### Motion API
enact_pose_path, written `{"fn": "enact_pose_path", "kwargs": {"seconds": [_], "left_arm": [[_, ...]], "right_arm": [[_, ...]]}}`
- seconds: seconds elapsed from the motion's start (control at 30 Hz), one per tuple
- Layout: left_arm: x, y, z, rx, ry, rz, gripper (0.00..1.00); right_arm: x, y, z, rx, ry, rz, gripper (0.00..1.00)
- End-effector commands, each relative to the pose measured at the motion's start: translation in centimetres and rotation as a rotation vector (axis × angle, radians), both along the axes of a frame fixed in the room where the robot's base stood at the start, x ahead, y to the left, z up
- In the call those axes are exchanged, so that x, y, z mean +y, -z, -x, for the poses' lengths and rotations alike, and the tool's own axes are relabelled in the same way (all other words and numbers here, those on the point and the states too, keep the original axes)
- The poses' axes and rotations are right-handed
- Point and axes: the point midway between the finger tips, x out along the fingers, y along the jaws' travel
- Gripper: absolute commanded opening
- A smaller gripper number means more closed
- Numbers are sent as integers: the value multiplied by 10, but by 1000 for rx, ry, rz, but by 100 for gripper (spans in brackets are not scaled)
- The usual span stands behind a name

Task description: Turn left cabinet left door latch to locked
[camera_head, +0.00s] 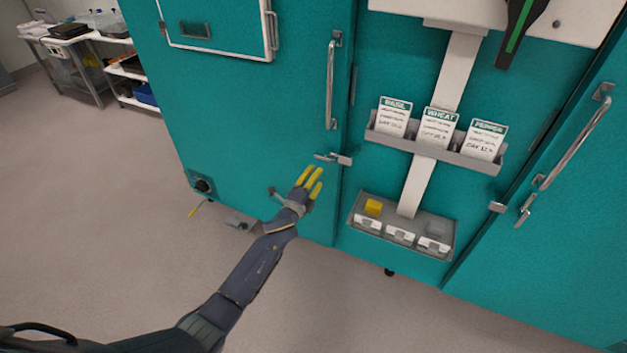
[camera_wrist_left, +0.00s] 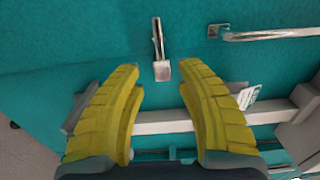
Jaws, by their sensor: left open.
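The small metal latch (camera_head: 333,158) sits on the teal left cabinet door (camera_head: 290,120), near its right edge and below the long vertical door handle (camera_head: 331,85). Its lever lies nearly level in the head view. In the left wrist view the latch (camera_wrist_left: 159,48) shows ahead of the fingertips, its square block lying nearest them. My left gripper (camera_head: 311,178) is open and empty, just below and left of the latch, with yellow fingers pointing up toward it. In the left wrist view the gripper (camera_wrist_left: 161,80) has its fingers apart, and no contact with the latch is clear. My right gripper is not in view.
Right of the latch are a rack of seed packets (camera_head: 437,140) and a shallow tray (camera_head: 372,225) with small boxes. Another cabinet handle (camera_head: 575,145) and latch (camera_head: 525,210) are farther right. A shelf cart (camera_head: 130,68) stands far left. The floor at left is mostly clear.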

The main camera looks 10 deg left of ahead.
Motion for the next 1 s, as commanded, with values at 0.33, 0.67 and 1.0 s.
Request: {"fn": "enact_pose_path", "kwargs": {"seconds": [0.33,0.67,1.0], "left_arm": [[3,0,11,1,0,-1,36],[3,0,10,0,0,-1,36],[23,57,10,189,-63,277,36]], "right_arm": [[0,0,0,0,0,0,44],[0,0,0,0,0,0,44],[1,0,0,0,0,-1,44]]}}
